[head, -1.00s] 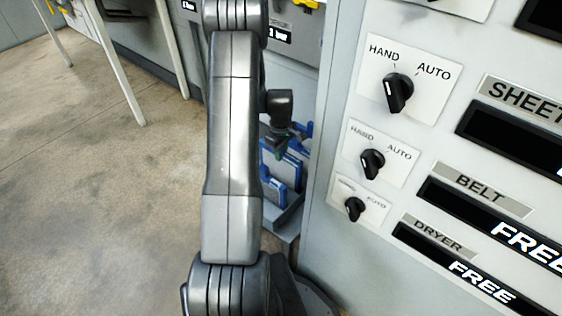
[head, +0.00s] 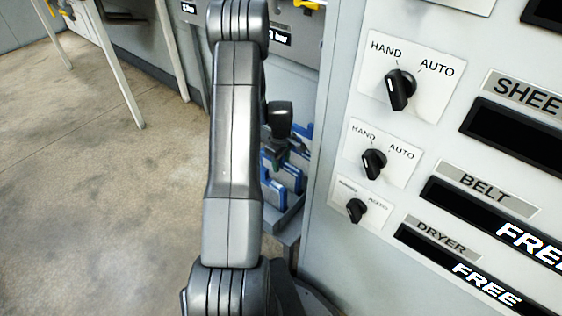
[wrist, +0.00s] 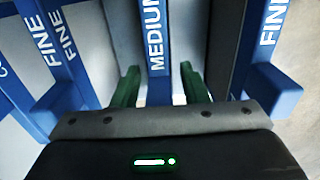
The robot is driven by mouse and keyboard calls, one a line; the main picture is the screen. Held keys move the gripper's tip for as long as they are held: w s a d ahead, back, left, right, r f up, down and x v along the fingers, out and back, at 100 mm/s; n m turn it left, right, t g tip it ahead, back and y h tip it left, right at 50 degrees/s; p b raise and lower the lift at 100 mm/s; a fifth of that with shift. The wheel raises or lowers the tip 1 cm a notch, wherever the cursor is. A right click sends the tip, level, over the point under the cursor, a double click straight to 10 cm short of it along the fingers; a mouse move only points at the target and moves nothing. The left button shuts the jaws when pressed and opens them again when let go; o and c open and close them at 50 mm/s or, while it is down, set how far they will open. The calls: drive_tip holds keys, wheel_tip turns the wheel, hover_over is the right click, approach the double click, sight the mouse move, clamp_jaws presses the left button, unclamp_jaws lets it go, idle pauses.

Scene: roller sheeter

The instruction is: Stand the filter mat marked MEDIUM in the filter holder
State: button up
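The filter mat marked MEDIUM (wrist: 157,45) has a blue edge with white lettering and stands upright in the middle of the wrist view. My gripper (wrist: 160,85) is open, with one green finger on each side of this blue edge. Gaps show between the fingers and the edge. In the head view my gripper (head: 277,155) is low over the blue-edged mats, partly hidden behind my arm. The MEDIUM mat cannot be told apart there. I cannot make out an empty filter holder.
Mats marked FINE stand to the left (wrist: 50,45) and right (wrist: 270,40) in the wrist view, close to my gripper. A grey rack (head: 288,222) holds the mats beside the control cabinet (head: 325,215). Open floor (head: 100,210) lies to the left.

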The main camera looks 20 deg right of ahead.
drive_tip(key=r+p, duration=0.1)
drive_tip(key=r, duration=0.3)
drive_tip(key=r+p, duration=0.1)
drive_tip(key=r, duration=0.4)
drive_tip(key=r+p, duration=0.1)
drive_tip(key=r, duration=0.3)
drive_tip(key=shift+w+d+r+p, duration=0.15)
drive_tip(key=shift+d+r+p, duration=0.1)
drive_tip(key=shift+r+p, duration=0.15)
drive_tip(key=f+b, duration=0.1)
drive_tip(key=f, duration=0.3)
drive_tip(key=f+b, duration=0.1)
drive_tip(key=f, duration=0.4)
drive_tip(key=f+b, duration=0.1)
drive_tip(key=f, duration=0.3)
drive_tip(key=shift+a+f, duration=0.2)
drive_tip(key=shift+a, duration=0.05)
drive_tip(key=shift+f+b, duration=0.1)
drive_tip(key=shift+b, duration=0.2)
